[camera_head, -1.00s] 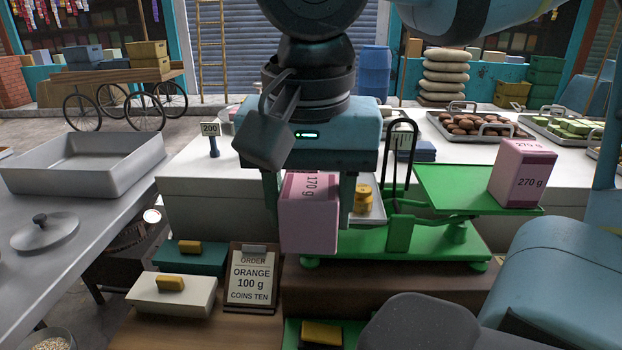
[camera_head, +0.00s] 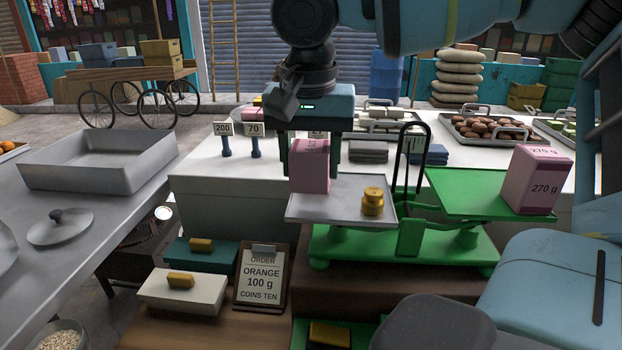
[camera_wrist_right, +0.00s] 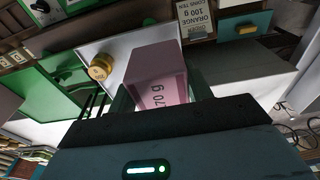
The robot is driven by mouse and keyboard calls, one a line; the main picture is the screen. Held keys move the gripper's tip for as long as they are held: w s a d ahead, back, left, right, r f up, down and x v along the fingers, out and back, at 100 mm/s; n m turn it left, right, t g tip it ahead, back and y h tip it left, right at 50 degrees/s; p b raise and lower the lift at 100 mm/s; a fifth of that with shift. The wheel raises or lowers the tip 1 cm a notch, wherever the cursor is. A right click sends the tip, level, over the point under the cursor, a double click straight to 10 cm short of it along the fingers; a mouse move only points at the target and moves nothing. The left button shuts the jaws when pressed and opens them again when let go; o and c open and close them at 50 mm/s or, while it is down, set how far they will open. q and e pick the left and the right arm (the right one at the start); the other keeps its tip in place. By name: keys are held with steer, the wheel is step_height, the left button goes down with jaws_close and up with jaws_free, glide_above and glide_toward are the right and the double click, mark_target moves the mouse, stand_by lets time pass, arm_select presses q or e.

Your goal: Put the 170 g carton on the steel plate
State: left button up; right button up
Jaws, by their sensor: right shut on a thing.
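The pink 170 g carton (camera_head: 309,178) is upright between the fingers of my right gripper (camera_head: 310,170), which is shut on it. It is over the left back part of the steel plate (camera_head: 335,209); I cannot tell whether its base touches the plate. In the right wrist view the carton (camera_wrist_right: 150,68) hides part of the plate (camera_wrist_right: 122,48). A brass weight (camera_head: 373,201) stands on the plate's right part, apart from the carton. My left gripper is not in view.
The green balance (camera_head: 405,240) carries the 270 g carton (camera_head: 537,180) on its green pan (camera_head: 465,190), right of the upright black loop (camera_head: 427,150). An order clipboard (camera_head: 262,280) stands in front. Number signs (camera_head: 239,129) stand behind left on the white counter.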

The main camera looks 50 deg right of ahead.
mark_target(311, 181)
steer(key=shift+f, duration=1.75)
steer(key=shift+f, duration=0.2)
steer(key=o, duration=1.1)
steer(key=shift+r, duration=0.15)
steer(key=r, duration=0.8)
steer(key=a+r, duration=0.1)
steer(key=r, duration=0.3)
steer(key=shift+s, duration=0.4)
